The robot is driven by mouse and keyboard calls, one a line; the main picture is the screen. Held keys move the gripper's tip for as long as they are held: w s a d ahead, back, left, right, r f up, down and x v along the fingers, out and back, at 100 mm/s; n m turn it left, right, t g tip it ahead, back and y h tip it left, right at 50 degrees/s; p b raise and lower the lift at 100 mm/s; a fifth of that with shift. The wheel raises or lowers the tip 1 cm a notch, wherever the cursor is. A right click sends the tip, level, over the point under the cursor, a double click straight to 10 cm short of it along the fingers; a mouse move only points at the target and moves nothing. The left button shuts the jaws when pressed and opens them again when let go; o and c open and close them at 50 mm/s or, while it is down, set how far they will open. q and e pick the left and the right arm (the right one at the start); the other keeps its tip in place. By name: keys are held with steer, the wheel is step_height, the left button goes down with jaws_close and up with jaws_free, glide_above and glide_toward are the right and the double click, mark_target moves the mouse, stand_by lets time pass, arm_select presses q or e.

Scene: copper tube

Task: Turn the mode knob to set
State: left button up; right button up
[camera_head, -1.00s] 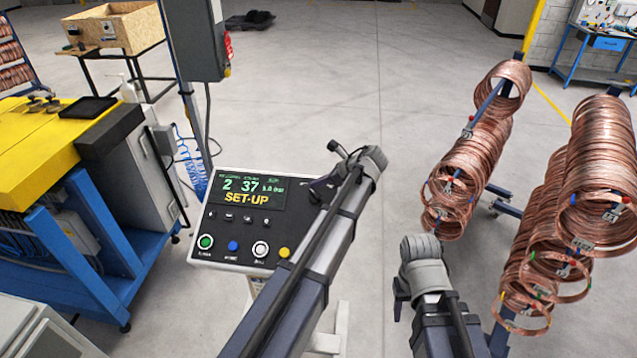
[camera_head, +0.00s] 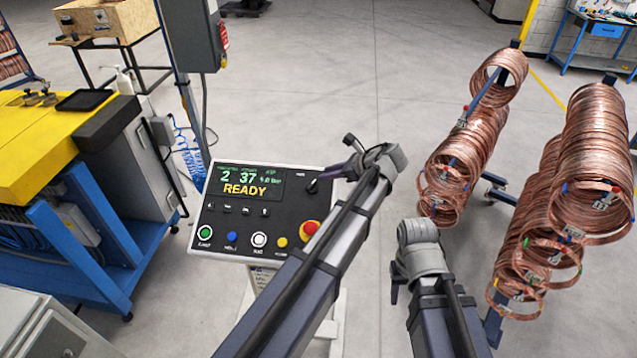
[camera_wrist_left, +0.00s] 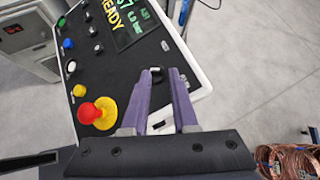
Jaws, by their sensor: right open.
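The control panel (camera_head: 262,215) is a black slanted face in a white frame; its display (camera_head: 240,183) reads READY. My left gripper (camera_head: 318,183) is at the panel's upper right corner. In the left wrist view its purple fingers (camera_wrist_left: 160,76) are apart, with the small dark mode knob (camera_wrist_left: 156,71) between their tips, nearer the left finger. Contact cannot be told.
A red emergency button on yellow (camera_head: 311,228) is near my left arm. A row of coloured buttons (camera_head: 259,239) runs along the panel's lower edge. Copper coil racks (camera_head: 470,150) stand at right, a yellow-topped bench (camera_head: 40,140) at left. Open floor lies behind.

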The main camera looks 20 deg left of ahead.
mark_target(311, 184)
arm_select(q)
steer(key=o, duration=0.6)
steer(key=s+f+t+b, duration=0.1)
steer(key=f+b, duration=0.1)
steer(key=b, duration=0.1)
steer(key=s+f+t+y+b, duration=0.1)
steer(key=s+f+t+b, duration=0.1)
steer(key=b, duration=0.1)
steer(key=shift+s+f+y, duration=0.1)
steer(key=shift+s+y, duration=0.15)
steer(key=shift+y, duration=0.05)
steer(key=shift+o, duration=1.2)
steer(key=shift+s+d+r+t+b, duration=0.1)
steer(key=shift+s+r+t+b, duration=0.1)
steer(key=shift+t+b, duration=0.35)
steer(key=shift+w, duration=0.25)
steer(key=b+x, duration=0.2)
steer(key=x, duration=0.4)
steer(key=shift+f, duration=0.1)
steer(key=shift+x, duration=0.85)
arm_select(e)
step_height(311, 184, down, 12)
arm_select(q)
steer(key=shift+s, duration=0.1)
jaws_close()
arm_select(e)
steer(key=shift+r, duration=0.1)
